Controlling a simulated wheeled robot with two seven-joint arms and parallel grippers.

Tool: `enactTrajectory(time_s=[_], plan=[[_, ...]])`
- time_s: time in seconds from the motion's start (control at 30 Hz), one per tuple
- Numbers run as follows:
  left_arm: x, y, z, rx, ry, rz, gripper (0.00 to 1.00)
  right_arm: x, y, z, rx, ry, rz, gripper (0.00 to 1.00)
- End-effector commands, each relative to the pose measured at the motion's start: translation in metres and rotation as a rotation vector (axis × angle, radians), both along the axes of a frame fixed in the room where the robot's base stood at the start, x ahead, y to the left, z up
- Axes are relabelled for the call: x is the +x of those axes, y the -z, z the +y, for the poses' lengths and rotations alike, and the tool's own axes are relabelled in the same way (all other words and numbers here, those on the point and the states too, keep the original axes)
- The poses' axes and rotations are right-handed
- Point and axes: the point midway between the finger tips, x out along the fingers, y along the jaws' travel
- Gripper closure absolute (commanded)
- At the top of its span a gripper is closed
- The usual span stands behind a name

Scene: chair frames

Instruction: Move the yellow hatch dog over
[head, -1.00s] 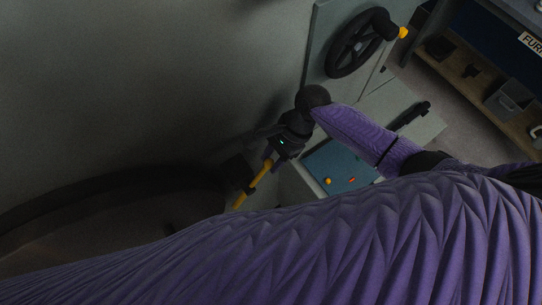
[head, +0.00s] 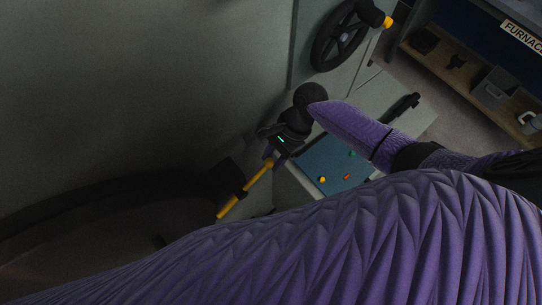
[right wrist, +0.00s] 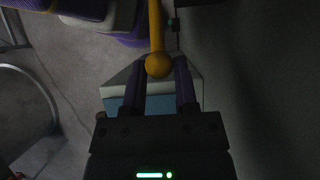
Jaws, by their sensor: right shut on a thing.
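The yellow hatch dog (head: 242,194) is a thin yellow lever at the dark rim of a round opening in the grey wall. It slants from lower left up to my right gripper (head: 270,158). In the right wrist view, its rod (right wrist: 155,25) comes down from the top edge to a round knob (right wrist: 158,65). The knob lies between the fingertips of my right gripper (right wrist: 161,72), which is shut on it. A dark bracket sits at the lever's middle in the head view. My left gripper is not in view.
A black handwheel (head: 340,36) with a yellow-tipped handle stands above right. Below my gripper is a blue panel (head: 336,170) with small coloured knobs. A shelf with grey bins (head: 494,88) and a sign is at upper right. My purple arm covers the bottom.

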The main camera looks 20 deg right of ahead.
Motion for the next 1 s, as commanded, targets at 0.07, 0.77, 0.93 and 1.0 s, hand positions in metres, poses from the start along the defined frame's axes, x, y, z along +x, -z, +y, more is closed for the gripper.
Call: enactTrajectory(time_s=[0.07, 0.77, 0.93, 1.0], plan=[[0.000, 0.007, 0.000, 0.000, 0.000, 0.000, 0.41, 0.001, 0.008, -0.003, -0.002, 0.000, 0.001, 0.96], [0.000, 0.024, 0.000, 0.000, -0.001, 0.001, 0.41, 0.003, 0.029, -0.011, -0.003, 0.001, 0.002, 0.96], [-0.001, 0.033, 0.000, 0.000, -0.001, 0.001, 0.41, 0.004, 0.041, -0.013, -0.002, 0.000, 0.002, 0.97], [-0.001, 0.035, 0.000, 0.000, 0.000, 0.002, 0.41, 0.004, 0.045, -0.014, -0.002, 0.001, 0.002, 0.97]])
